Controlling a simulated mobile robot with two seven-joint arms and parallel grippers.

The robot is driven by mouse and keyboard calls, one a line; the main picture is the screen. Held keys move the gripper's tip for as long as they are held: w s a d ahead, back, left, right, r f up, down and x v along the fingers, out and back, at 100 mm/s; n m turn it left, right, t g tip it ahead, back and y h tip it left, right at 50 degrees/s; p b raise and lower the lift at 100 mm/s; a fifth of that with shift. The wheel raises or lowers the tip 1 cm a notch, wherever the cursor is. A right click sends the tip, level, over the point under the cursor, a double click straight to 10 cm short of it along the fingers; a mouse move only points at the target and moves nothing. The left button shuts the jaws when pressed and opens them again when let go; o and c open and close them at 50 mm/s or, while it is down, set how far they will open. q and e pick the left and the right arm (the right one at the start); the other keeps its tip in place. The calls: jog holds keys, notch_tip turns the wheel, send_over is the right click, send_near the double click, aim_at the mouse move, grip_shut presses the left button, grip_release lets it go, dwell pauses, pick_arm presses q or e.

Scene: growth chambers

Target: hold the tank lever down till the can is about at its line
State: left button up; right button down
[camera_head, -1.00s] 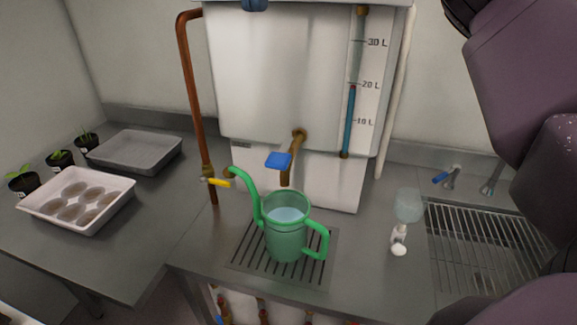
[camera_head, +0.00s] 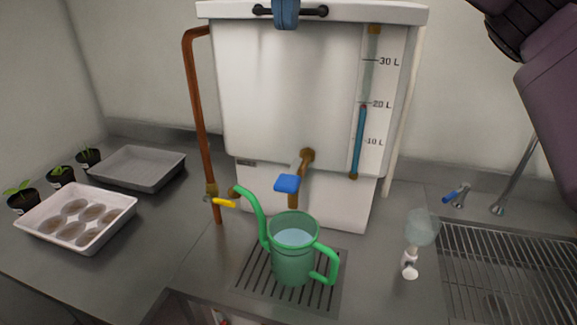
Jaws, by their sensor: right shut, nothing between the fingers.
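The tank (camera_head: 275,85) is white, with a brass tap (camera_head: 307,156) low on its front. The tap's lever is a blue paddle (camera_head: 286,184) and nothing touches it. The green can (camera_head: 293,258) stands upright beneath the tap, with pale water (camera_head: 294,238) in its upper part. I cannot make out a line on it, and no stream of water shows. My right gripper (camera_head: 286,22) shows at the top edge, in front of the tank's lid and well above the lever. Its blue fingers are shut and empty. My left gripper is not in view.
The can stands on a slotted drain plate (camera_head: 255,275). The gauge (camera_head: 359,140) reads about 20 L. A copper pipe (camera_head: 197,110) with a yellow-handled valve (camera_head: 224,203) is left. Trays (camera_head: 137,167) and seedling pots stand left.

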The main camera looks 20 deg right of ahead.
aim_at(286, 183)
notch_tip(286, 183, down, 24)
jog(key=shift+p, duration=1.05)
jog(key=f+b, duration=0.1)
jog(key=b, duration=0.1)
jog(key=f+b, duration=0.1)
jog(key=b, duration=0.1)
jog(key=shift+s+a+f, duration=0.15)
jog(key=shift+s+f, duration=0.05)
jog(key=shift+f, duration=0.2)
jog(key=shift+r, duration=0.25)
dwell(0.4)
